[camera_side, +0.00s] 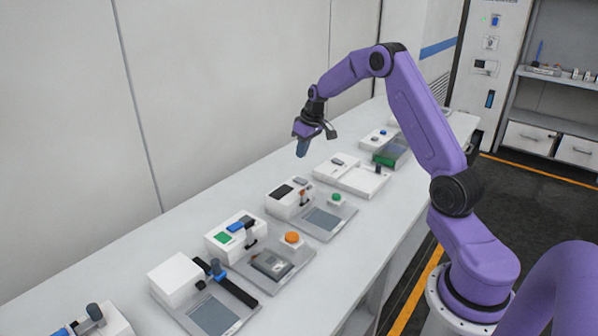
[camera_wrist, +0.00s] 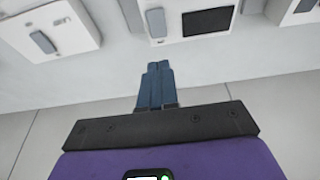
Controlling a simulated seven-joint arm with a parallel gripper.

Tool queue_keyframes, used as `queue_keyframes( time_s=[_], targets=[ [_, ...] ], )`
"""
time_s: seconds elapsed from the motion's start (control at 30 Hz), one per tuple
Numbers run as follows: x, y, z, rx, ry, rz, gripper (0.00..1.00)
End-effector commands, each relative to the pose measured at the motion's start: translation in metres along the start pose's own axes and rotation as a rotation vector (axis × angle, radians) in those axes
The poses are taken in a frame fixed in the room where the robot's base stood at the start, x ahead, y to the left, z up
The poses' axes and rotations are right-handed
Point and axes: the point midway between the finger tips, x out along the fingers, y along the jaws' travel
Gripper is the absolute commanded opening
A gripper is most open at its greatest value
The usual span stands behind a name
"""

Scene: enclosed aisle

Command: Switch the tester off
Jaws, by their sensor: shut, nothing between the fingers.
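No readable label marks the tester. A white box with a dark screen (camera_side: 283,191) and a grey rocker switch (camera_side: 300,182) stands on the bench below my gripper. I cannot tell which way the rocker is set. My gripper (camera_side: 302,148) is shut and empty, held above the bench and apart from the boxes. Its blue fingertips (camera_wrist: 157,72) point towards the area just below that rocker in the wrist view.
Another white box (camera_wrist: 62,28) with a grey rocker is at upper left in the wrist view. A green-sided box (camera_side: 390,153) lies farther back. A wall runs behind the bench.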

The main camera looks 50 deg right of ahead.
Motion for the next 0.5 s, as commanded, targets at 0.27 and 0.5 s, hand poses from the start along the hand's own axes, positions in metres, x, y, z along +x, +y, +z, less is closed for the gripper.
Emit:
queue_keyframes(
  time_s=[0.27,0.5],
  targets=[
    [0.052,0.001,0.002,0.001,-0.002,0.000,0.00],
    [0.078,0.001,0.009,0.001,0.001,0.001,0.00]
  ],
)
